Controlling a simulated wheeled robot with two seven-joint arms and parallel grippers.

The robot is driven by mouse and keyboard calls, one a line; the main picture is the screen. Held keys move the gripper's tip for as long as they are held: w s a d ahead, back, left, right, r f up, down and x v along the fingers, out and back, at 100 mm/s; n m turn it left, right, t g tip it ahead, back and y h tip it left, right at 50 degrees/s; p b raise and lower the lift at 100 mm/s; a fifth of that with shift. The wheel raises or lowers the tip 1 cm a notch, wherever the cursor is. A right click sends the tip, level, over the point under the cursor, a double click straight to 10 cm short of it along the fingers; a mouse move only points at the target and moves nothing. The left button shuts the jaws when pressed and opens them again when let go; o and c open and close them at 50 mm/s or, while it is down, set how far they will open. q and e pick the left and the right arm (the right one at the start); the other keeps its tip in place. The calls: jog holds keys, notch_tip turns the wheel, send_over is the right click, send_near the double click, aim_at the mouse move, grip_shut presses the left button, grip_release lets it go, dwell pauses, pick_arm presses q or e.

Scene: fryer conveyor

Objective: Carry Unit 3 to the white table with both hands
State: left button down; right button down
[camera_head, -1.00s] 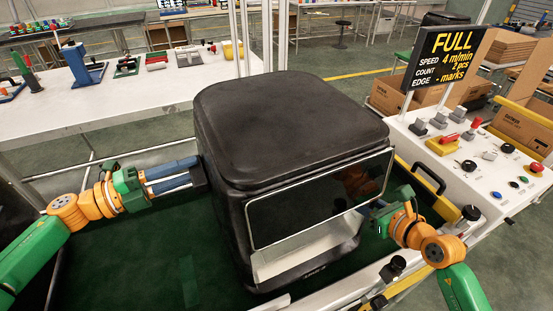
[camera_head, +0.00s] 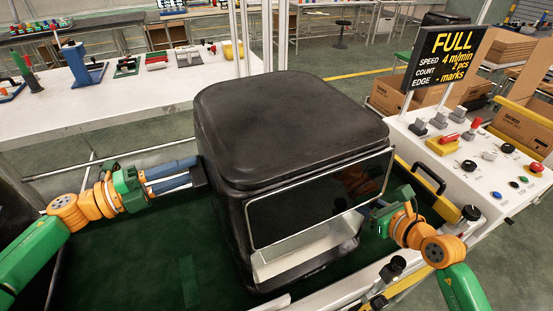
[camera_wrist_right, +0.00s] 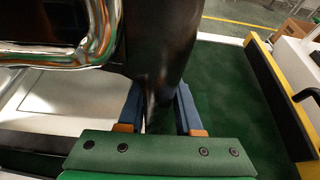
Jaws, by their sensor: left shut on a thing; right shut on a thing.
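Unit 3, the black air fryer (camera_head: 290,120) with a dark glass front and a light opening below it, stands upright over the green conveyor belt (camera_head: 130,265). I cannot tell whether it touches the belt. My left gripper (camera_head: 203,176) is shut at its left side; the fingertips are partly hidden against the black body. My right gripper (camera_head: 372,214) is shut at its right side, mostly behind the front corner. In the right wrist view, the blue fingers of the right gripper (camera_wrist_right: 158,108) lie either side of a black edge of the fryer (camera_wrist_right: 158,55). The white table (camera_head: 130,115) is at the back left.
A white control panel (camera_head: 445,170) with knobs and a sign reading FULL (camera_head: 443,57) stands at the right. A black handle (camera_head: 428,177) sticks up near my right gripper. Coloured fixtures line the table's far side; its near part is clear.

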notch_tip(320, 180, up, 5)
jog(key=p, duration=0.5)
jog(key=shift+w+r, duration=0.1)
jog(key=shift+r, duration=0.05)
jog(key=shift+w, duration=0.2)
jog(key=shift+s, duration=0.1)
